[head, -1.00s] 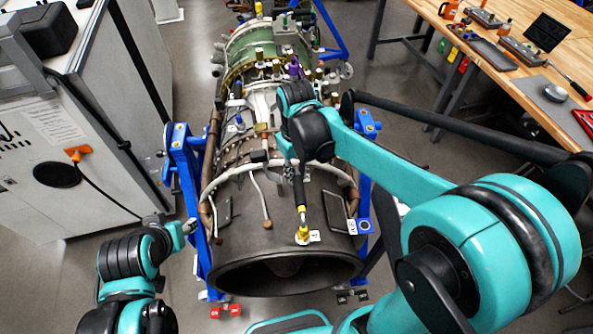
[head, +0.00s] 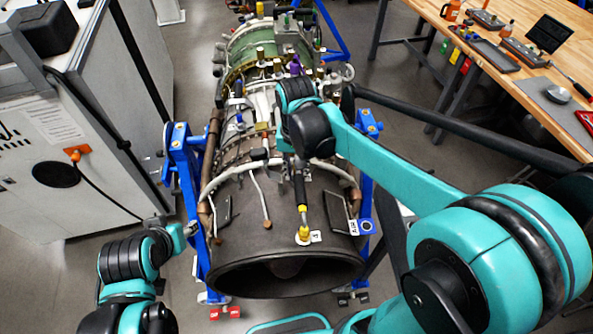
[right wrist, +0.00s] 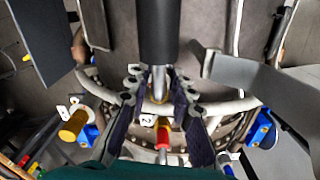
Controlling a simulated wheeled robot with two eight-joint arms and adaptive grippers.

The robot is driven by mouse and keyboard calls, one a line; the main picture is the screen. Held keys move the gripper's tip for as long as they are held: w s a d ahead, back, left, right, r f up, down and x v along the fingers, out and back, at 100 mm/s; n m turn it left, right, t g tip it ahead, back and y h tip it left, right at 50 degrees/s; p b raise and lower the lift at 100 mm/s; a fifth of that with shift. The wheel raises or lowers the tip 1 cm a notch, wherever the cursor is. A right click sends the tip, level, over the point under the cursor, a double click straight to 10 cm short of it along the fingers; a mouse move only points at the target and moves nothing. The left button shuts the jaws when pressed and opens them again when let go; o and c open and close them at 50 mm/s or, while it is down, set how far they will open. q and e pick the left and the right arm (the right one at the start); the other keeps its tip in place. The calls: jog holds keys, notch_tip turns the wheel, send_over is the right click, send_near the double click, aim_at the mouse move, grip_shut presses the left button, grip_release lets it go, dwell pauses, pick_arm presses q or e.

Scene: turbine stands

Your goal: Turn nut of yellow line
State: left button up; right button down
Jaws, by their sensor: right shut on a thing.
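A yellow fitting (head: 303,234) sits on the front casing of the turbine (head: 240,240), beside a small white label. A black line with a yellow collar (head: 302,209) runs up from it toward my right wrist, which hides its upper end in the head view. In the right wrist view, my right gripper (right wrist: 160,92) has its fingers on either side of the metal end of a black tube (right wrist: 160,35) and is shut on it. A red and yellow fitting (right wrist: 163,135) shows just below the fingertips. My left gripper (head: 190,228) is at the left, apart from the turbine; its jaws are too small to read.
Blue stand frames (head: 185,165) flank the turbine. A grey cabinet (head: 60,190) stands at the left. A wooden workbench (head: 485,40) with tools is at the back right. A gold cylinder (right wrist: 73,125) and several pipes are close to my right gripper.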

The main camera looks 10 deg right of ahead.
jog(key=shift+m, duration=0.5)
jog(key=c, duration=1.3)
grip_release()
notch_tip(320, 180, up, 12)
jog(key=shift+r, duration=0.1)
